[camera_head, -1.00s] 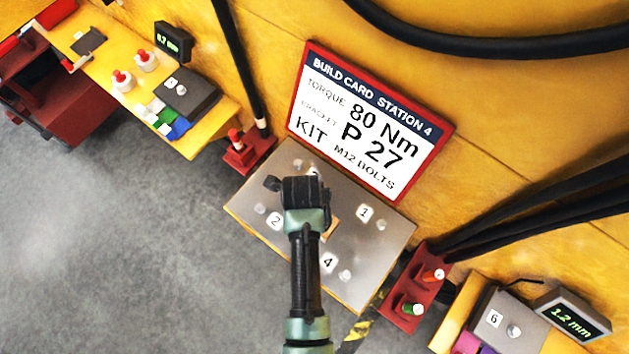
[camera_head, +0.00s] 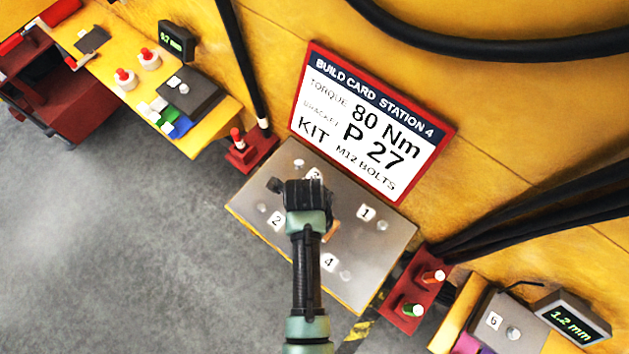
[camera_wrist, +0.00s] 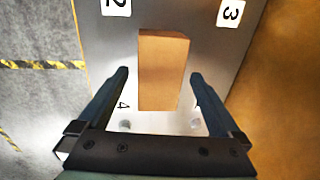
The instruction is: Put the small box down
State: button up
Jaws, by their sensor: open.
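The small box (camera_wrist: 163,72) is a plain brown-orange block. In the wrist view it is on the grey metal plate (camera_wrist: 215,50), between the two fingers of my gripper (camera_wrist: 158,75). The fingers are spread wide, with a gap on each side of the box. In the head view my gripper (camera_head: 307,192) is over the middle of the plate (camera_head: 350,262) and hides most of the box; only a brown corner (camera_head: 331,230) shows at its right.
Number tiles 1 (camera_head: 366,212), 2 (camera_head: 276,220) and 4 (camera_head: 329,262) lie on the plate, with clear round studs beside them. A build card (camera_head: 372,122) stands behind it. Red blocks with pegs flank it (camera_head: 250,150) (camera_head: 415,292). Black hoses (camera_head: 540,215) hang at the right.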

notch_tip(320, 180, up, 12)
jog(key=s, duration=0.1)
jog(key=shift+a+b, duration=0.4)
dwell(0.5)
